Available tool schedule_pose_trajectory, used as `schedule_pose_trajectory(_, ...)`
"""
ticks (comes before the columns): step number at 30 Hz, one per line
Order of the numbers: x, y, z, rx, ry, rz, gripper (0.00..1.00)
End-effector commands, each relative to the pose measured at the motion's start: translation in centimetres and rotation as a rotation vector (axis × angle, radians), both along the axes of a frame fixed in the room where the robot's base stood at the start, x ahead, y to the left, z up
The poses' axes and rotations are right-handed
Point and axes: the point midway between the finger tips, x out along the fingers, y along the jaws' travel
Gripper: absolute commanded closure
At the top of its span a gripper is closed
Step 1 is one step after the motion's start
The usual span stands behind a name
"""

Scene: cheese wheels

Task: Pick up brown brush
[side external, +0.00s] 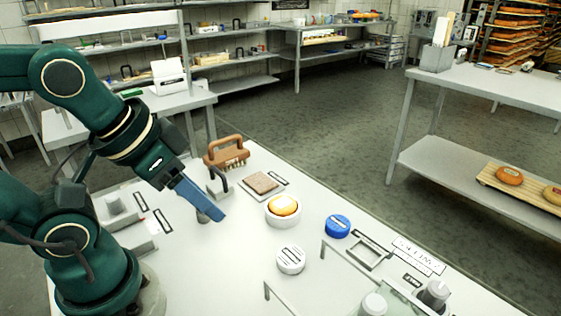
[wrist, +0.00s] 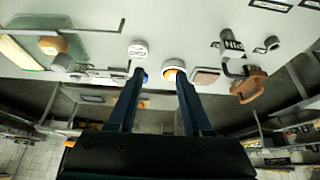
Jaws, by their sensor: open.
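The brown brush (side external: 226,152) stands on the white table near its far edge, with an arched handle on top and bristles below. In the wrist view the brush (wrist: 250,86) is at the right, outside the space between the fingers. My gripper (side external: 222,217) is above the table on the near side of the brush, apart from it. In the wrist view my gripper (wrist: 160,73) has its two blue fingers spread, with nothing held between them.
A dark-handled tool (side external: 220,183) stands between my gripper and the brush. Beside it are a brown square block (side external: 261,183), an orange cheese in a white mold (side external: 283,206), a blue round piece (side external: 337,226) and a white round piece (side external: 291,260). Metal frames occupy the right.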

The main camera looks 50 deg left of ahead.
Motion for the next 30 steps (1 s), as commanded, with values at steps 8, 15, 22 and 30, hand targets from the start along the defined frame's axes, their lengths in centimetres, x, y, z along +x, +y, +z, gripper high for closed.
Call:
schedule_pose_trajectory(8,0.0,0.0,0.0,0.000,0.000,0.000,0.50)
schedule_pose_trajectory(15,0.0,0.0,0.0,0.000,0.000,0.000,0.00)
schedule_pose_trajectory(22,0.0,0.0,0.0,-0.014,-0.001,0.026,0.00)
schedule_pose_trajectory(30,3.3,-0.4,3.1,-0.309,-0.105,0.465,0.00)
